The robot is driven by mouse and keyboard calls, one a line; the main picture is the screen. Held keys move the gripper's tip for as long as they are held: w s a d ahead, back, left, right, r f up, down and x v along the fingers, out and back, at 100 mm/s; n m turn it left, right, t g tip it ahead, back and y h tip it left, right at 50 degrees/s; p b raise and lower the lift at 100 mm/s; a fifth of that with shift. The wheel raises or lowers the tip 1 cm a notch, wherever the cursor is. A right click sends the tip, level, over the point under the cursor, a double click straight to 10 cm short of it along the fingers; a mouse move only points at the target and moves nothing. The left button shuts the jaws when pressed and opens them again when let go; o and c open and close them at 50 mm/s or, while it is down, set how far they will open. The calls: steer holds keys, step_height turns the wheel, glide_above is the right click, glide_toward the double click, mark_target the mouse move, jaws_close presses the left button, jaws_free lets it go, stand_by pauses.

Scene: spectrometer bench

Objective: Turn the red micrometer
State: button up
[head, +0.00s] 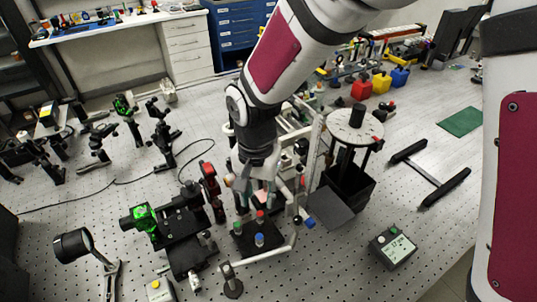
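A small stage with upright coloured-cap micrometers stands near the middle of the bench in the head view. The red micrometer (260,215) has a red cap. The blue-capped one (259,240) is in front of it, and the green-capped one (238,228) is to its left. My gripper (256,194) points down just above and behind the red cap. Its fingers look spread apart, with nothing clearly held between them. The small gap between fingertips and red cap is hard to judge.
A pale bent rod (270,255) curves around the stage's front and right. A red-ringed mount (209,178) stands close on the left, beside a black optical assembly (180,230). A dark box (348,190) with a round white-topped post is at right.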

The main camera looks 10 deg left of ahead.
mark_target(260, 213)
step_height(260, 213, down, 8)
steer(key=shift+r, duration=0.2)
jaws_close()
